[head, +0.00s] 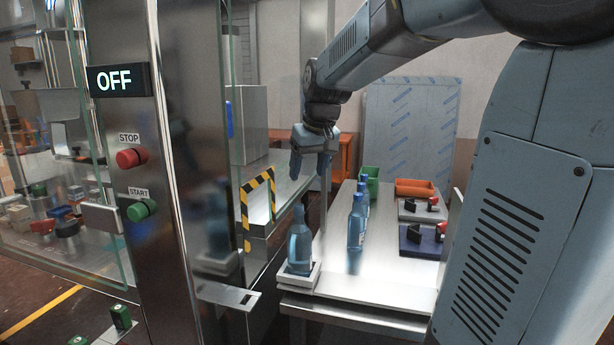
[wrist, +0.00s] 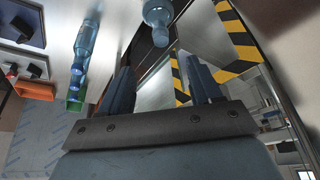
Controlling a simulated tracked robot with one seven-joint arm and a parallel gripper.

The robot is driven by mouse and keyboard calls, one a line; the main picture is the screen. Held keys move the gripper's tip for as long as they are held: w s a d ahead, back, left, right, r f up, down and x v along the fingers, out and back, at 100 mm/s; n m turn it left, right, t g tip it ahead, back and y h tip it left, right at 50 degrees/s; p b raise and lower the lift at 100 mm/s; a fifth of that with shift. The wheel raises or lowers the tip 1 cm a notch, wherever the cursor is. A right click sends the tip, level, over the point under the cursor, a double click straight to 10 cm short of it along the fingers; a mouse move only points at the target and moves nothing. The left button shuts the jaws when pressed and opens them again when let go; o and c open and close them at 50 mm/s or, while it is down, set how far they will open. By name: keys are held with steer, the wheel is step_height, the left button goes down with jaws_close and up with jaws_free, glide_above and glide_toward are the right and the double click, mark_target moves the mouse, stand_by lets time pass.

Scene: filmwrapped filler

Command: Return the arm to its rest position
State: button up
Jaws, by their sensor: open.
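My gripper (head: 311,165) hangs at the end of my arm above the bench, pointing down. Its two fingers show apart and empty in the wrist view (wrist: 160,90). A blue bottle (head: 300,243) stands upright in a light square holder (head: 301,275) at the bench's near left corner, below the gripper and apart from it. A bottle also shows at the top of the wrist view (wrist: 158,14). More blue bottles (head: 356,222) stand in a row further right on the bench.
A striped black-and-yellow frame (head: 258,180) stands close left of the gripper. A steel post has an OFF display (head: 117,80), a red stop button (head: 128,158) and a green start button (head: 138,211).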

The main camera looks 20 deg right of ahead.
stand_by(0.4)
steer(key=s+f, duration=0.3)
steer(key=s, duration=0.8)
steer(key=s+a+f+m+t, duration=0.1)
steer(key=s+f, duration=0.2)
steer(key=s, duration=0.9)
steer(key=shift+h, duration=0.3)
steer(key=shift+c, duration=0.4)
